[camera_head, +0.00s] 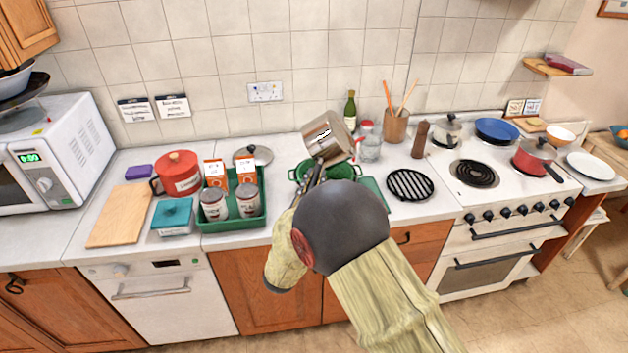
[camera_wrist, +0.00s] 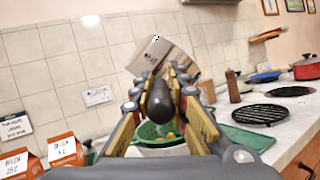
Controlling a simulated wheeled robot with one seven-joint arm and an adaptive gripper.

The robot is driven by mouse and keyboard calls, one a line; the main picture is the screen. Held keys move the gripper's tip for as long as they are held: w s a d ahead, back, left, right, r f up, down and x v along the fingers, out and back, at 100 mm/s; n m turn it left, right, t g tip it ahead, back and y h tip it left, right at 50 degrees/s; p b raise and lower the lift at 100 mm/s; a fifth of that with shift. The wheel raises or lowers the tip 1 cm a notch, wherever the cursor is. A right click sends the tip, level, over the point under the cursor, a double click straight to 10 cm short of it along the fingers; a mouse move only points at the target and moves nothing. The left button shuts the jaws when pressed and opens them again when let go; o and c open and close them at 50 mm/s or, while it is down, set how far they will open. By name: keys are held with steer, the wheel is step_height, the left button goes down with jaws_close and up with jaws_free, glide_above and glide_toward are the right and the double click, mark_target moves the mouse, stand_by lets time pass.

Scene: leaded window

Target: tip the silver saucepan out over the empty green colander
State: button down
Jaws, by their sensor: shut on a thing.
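The silver saucepan (camera_head: 328,137) is held up and tilted above the green colander (camera_head: 343,171) on the counter. My gripper (camera_head: 317,174) is shut on the saucepan's dark handle, which the wrist view shows between the fingers (camera_wrist: 158,90). The saucepan's body (camera_wrist: 166,62) lies beyond the fingertips in that view. The colander (camera_wrist: 150,133) shows below the fingers, with small yellow-orange pieces (camera_wrist: 171,135) in it. My arm and gripper hide part of the colander. The inside of the saucepan is not visible.
A green tray (camera_head: 233,222) with jars and cartons stands left of the colander. A green bottle (camera_head: 350,110), a glass jar (camera_head: 370,148) and a utensil pot (camera_head: 395,126) stand behind and to the right. A black trivet (camera_head: 410,185) lies at right, before the stove.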

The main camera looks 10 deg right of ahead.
steer(key=shift+r, duration=0.15)
steer(key=shift+r+p, duration=1.35)
steer(key=shift+r, duration=0.65)
steer(key=shift+f, duration=0.15)
